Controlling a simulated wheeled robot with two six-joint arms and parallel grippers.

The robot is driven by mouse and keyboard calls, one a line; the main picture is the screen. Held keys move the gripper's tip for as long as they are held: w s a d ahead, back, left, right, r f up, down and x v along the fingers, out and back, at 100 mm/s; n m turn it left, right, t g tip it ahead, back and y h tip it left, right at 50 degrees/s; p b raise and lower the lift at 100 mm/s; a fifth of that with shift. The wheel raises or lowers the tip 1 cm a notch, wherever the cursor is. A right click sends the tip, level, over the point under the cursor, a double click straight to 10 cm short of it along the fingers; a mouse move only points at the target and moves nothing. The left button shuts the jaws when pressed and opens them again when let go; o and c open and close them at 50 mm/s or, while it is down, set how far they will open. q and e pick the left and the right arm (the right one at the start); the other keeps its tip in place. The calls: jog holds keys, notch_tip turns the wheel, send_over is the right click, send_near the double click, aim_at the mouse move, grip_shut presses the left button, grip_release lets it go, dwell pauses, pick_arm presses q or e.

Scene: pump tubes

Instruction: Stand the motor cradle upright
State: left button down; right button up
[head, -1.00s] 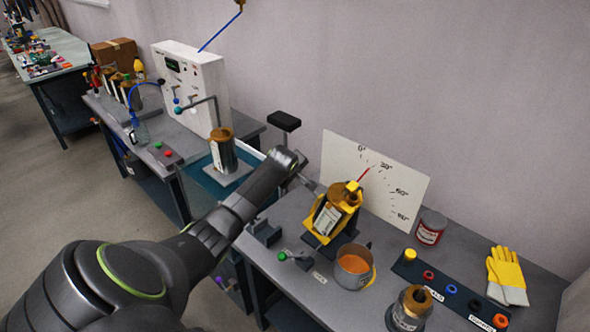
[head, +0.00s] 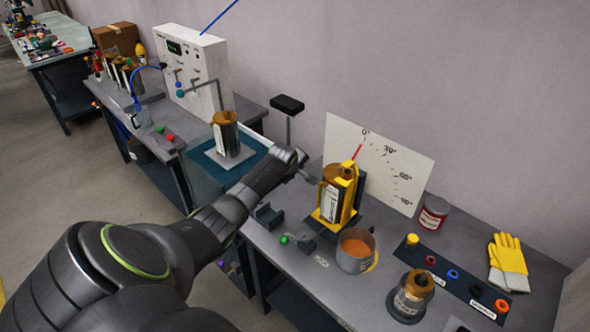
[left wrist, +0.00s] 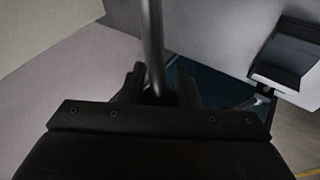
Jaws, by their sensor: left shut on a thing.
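The yellow motor cradle (head: 345,205) stands on the right bench in the head view, holding a metal motor (head: 335,190) with a white label. The cradle looks close to upright. A red pointer (head: 356,152) above it points near the 0° mark of the white angle board (head: 385,175). My left gripper (head: 308,176) is at the cradle's left side. In the left wrist view it is shut on a grey rod (left wrist: 152,45), which runs up from between the fingers. Where the rod joins the cradle is hidden. My right gripper is not in view.
A pot of orange liquid (head: 355,250), a small stand with a green knob (head: 298,241) and a canister (head: 410,295) are in front of the cradle. A dark strip with colored rings (head: 455,275), a red-and-grey can (head: 432,213) and yellow gloves (head: 508,262) lie right.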

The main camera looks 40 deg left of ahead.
pick_arm(q)
jog(key=shift+s+d+f, duration=0.2)
jog(key=shift+d+f, duration=0.05)
jog(key=shift+f, duration=0.25)
jog(key=c, duration=1.4)
grip_release()
jog(key=shift+o, duration=1.2)
jog(key=shift+d, duration=0.1)
jog(key=shift+o, duration=0.3)
jog(key=shift+w+r, duration=0.15)
jog(key=shift+r, duration=0.15)
jog(key=shift+r, duration=0.2)
jog(key=shift+s+r, duration=0.4)
jog(key=shift+r, duration=0.1)
jog(key=v, duration=1.5)
jog(key=shift+s+d+r+b, duration=0.25)
jog(key=shift+b, duration=0.1)
